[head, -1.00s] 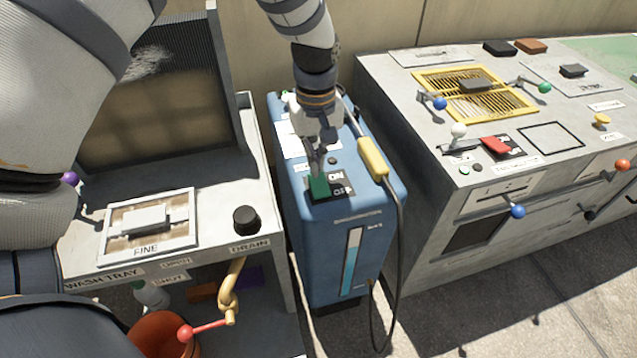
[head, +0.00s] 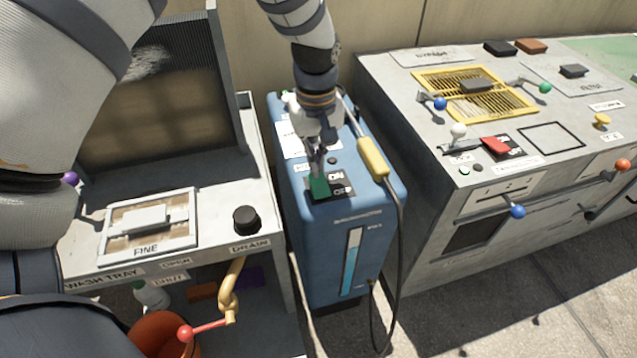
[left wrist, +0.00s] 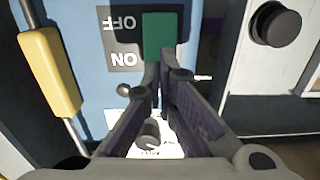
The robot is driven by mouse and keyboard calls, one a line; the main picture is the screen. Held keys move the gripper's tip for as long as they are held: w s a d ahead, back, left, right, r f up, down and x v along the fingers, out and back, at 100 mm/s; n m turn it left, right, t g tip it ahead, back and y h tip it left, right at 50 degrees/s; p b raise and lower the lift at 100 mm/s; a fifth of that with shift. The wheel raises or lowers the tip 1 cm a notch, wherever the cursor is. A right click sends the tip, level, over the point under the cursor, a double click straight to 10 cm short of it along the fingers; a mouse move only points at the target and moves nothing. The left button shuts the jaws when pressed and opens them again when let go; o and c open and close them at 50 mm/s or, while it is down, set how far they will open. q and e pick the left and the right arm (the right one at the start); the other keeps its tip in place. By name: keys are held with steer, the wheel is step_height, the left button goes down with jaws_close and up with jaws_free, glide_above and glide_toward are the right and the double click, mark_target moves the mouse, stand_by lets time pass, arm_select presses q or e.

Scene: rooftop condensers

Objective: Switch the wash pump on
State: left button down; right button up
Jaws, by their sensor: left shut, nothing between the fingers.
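The wash pump is a blue box (head: 318,255) standing between the wash tray bench and the grey console. On its top is a green rocker switch (head: 319,187) beside a dark plate marked ON and OFF (head: 341,184). My left gripper (head: 317,172) is shut and empty, pointing down at the switch from behind. In the left wrist view its closed fingertips (left wrist: 160,72) are at the ON-side end of the green switch (left wrist: 160,35). I cannot tell whether they touch or press it. The fingers hide part of the switch. My right gripper is not in view.
A yellow-handled wand (head: 372,158) with a black hose lies along the pump's right edge. Left is the wash tray bench with a black drain knob (head: 246,220). Right is the console (head: 405,130) with several levers and a red switch (head: 495,146).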

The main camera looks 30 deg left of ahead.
arm_select(q)
steer(key=shift+f, duration=1.25)
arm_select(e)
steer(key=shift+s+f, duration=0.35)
arm_select(q)
steer(key=shift+r+p, duration=1)
steer(key=shift+r, duration=2.6)
steer(key=shift+f, duration=0.1)
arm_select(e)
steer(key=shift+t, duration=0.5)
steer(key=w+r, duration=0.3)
